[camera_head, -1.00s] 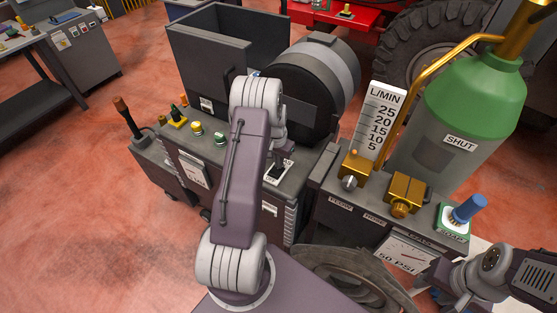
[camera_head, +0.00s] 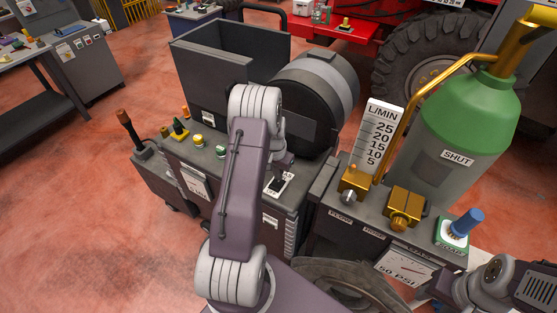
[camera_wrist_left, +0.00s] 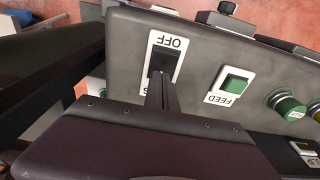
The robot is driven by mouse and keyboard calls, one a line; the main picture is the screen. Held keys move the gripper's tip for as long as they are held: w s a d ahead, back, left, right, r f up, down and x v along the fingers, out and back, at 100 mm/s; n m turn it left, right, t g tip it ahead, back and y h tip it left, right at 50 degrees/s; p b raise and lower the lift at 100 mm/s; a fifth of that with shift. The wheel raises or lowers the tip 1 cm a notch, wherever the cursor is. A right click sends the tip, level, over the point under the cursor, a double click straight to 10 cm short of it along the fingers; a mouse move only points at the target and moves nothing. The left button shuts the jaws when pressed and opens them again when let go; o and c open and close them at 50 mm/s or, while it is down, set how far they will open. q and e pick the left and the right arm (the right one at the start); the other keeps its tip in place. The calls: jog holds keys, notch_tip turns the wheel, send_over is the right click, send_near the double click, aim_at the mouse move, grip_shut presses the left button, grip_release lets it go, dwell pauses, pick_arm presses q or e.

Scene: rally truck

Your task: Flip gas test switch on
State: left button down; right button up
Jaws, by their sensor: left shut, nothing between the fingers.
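The gas test switch shows in the left wrist view as a dark switch (camera_wrist_left: 163,62) on a white plate marked OFF, with the plate's other label partly hidden by my finger. In the head view its white plate (camera_head: 287,186) is on the front right of the grey machine. My left gripper (camera_wrist_left: 160,88) is shut and empty, its tips right at the switch, seeming to touch or nearly touch it. In the head view my left gripper (camera_head: 281,172) is partly hidden behind my arm. My right arm is at the bottom right; its fingers cannot be made out.
A green FEED button (camera_wrist_left: 236,85) and a round green knob (camera_wrist_left: 287,104) sit beside the switch. To the right stand a gold-valved regulator box (camera_head: 403,207), a blue knob (camera_head: 467,220) and a green gas cylinder (camera_head: 465,110). A dark drum (camera_head: 318,95) rises behind.

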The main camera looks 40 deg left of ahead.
pick_arm(q)
jog(key=r+p, duration=0.1)
jog(key=r, duration=0.2)
jog(key=shift+w+r+p, duration=0.2)
jog(key=shift+r+p, duration=0.1)
jog(key=shift+p, duration=0.1)
jog(key=shift+w+a+r+b, duration=0.2)
jog(key=shift+a+r+b, duration=0.1)
jog(key=shift+b, duration=0.7)
notch_tip(320, 180, up, 8)
jog(key=w+b, duration=0.1)
pick_arm(e)
jog(key=shift+a, duration=0.4)
pick_arm(q)
jog(key=shift+d, duration=0.15)
